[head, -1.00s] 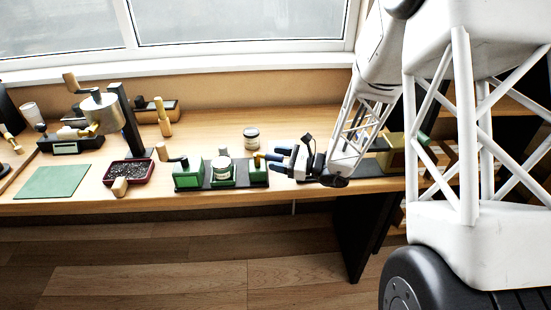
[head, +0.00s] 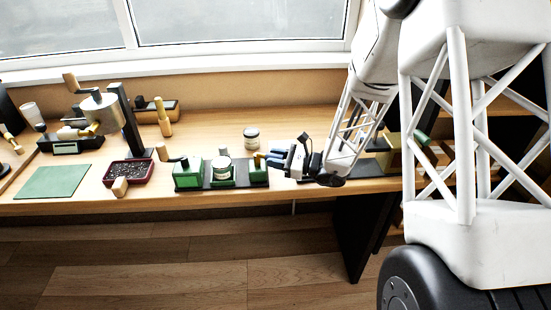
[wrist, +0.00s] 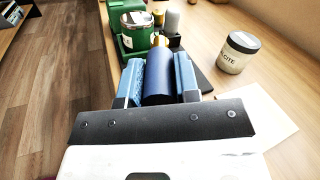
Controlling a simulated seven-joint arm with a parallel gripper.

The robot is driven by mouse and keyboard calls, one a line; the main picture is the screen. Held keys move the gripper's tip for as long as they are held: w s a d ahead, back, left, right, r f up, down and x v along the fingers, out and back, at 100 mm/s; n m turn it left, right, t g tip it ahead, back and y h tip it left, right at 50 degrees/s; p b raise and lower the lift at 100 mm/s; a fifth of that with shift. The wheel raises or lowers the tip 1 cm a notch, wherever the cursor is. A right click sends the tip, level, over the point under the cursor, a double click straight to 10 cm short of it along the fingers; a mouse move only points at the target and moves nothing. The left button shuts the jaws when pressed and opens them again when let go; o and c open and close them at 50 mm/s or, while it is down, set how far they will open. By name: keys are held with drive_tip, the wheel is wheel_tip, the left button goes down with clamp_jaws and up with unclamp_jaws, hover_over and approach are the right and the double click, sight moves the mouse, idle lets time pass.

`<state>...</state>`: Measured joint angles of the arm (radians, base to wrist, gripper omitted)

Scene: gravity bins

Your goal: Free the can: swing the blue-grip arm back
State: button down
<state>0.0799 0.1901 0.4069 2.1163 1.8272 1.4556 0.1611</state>
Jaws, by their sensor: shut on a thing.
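In the wrist view the can (wrist: 138,36) stands at the top, against the green block. The dark blue grip (wrist: 158,76) of the arm lies between my gripper's (wrist: 159,80) two light-blue fingers, which are shut on it. A brass-coloured part shows beyond the grip, close to the can. In the head view my gripper (head: 275,157) is at the fixture's right end; the grip is hard to tell from the fingers there.
A dark-lidded jar (head: 251,138) stands behind the fixture; in the wrist view it is to the right of my gripper. A white sheet lies on the table near it. A dark red tray (head: 128,172) is left of the fixture. The table behind the jar is clear.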

sight(260, 158)
drive_tip(key=shift+s+m+t, duration=0.2)
drive_tip(key=shift+m+t, duration=0.1)
drive_tip(key=shift+t, duration=0.2)
drive_tip(key=shift+s+a+m+t+h, duration=0.2)
drive_tip(key=shift+s+m+t+h, duration=0.1)
drive_tip(key=shift+m+t+h, duration=0.45)
drive_tip(key=shift+s+a+m+t+h, duration=0.3)
drive_tip(key=shift+m+t+h, duration=0.2)
drive_tip(key=shift+t, duration=0.35)
drive_tip(key=shift+s+a+m+t+h, duration=0.15)
drive_tip(key=shift+s+m+t+h, duration=0.15)
drive_tip(key=shift+m+t+h, duration=0.4)
drive_tip(key=shift+s+a+m+t+h, duration=0.2)
drive_tip(key=shift+a+m+t+h, duration=0.05)
drive_tip(key=shift+m+t+h, duration=0.5)
drive_tip(key=shift+s+a+m+t+h, duration=0.2)
drive_tip(key=shift+a+m+t+h, duration=0.1)
drive_tip(key=shift+m+t+h, duration=0.4)
drive_tip(key=shift+s+a+m+t+h, duration=0.25)
drive_tip(key=shift+m+t+h, duration=0.35)
drive_tip(key=shift+h, duration=0.3)
drive_tip(key=c, duration=0.8)
unclamp_jaws()
drive_tip(key=shift+c, duration=0.2)
drive_tip(key=v, duration=0.7)
drive_tip(key=shift+s, duration=0.4)
